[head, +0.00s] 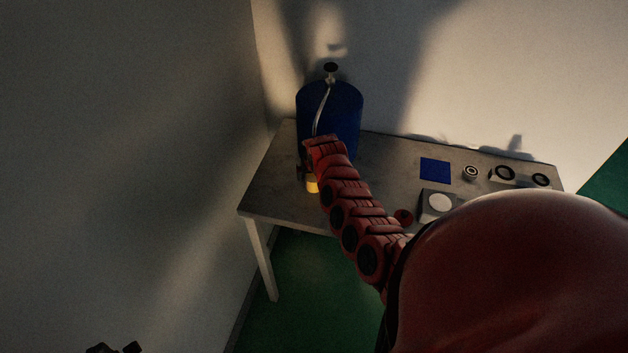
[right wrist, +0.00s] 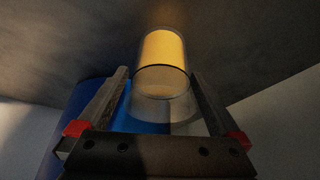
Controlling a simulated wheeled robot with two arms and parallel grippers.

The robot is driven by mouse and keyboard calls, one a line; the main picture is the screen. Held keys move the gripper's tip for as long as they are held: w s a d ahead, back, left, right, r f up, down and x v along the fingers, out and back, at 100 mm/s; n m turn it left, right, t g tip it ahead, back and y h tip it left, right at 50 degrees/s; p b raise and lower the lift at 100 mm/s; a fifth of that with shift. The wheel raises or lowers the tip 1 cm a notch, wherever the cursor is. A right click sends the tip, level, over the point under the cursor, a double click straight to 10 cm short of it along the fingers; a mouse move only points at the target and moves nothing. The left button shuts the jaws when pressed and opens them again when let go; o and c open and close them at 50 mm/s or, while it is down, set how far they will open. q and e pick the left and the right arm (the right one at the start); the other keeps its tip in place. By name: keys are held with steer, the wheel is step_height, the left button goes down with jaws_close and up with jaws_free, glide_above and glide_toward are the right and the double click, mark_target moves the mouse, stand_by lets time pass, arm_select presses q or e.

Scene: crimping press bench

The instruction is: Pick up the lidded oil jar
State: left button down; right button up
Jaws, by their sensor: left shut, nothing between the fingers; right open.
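The oil jar (right wrist: 161,92) is clear glass with yellow oil in one end. In the right wrist view the oil end is toward the bench top, and the picture seems upside down. My right gripper (right wrist: 160,73) is open, one finger on each side of the jar, with narrow gaps visible. The lid cannot be made out. In the head view only the jar's yellow part (head: 312,186) shows, below the end of my red right arm, which hides the rest. My left gripper (head: 116,348) is shut and empty at the bottom left edge, far from the jar.
A large blue drum (head: 345,110) with a pump top stands right behind the jar. A blue square (head: 435,169), a small ring (head: 471,172) and grey fixtures (head: 504,173) lie on the right of the bench (head: 275,195). The bench's left end is clear.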

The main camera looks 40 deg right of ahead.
steer(key=shift+f, duration=0.1)
steer(key=c, duration=1.5)
jaws_close()
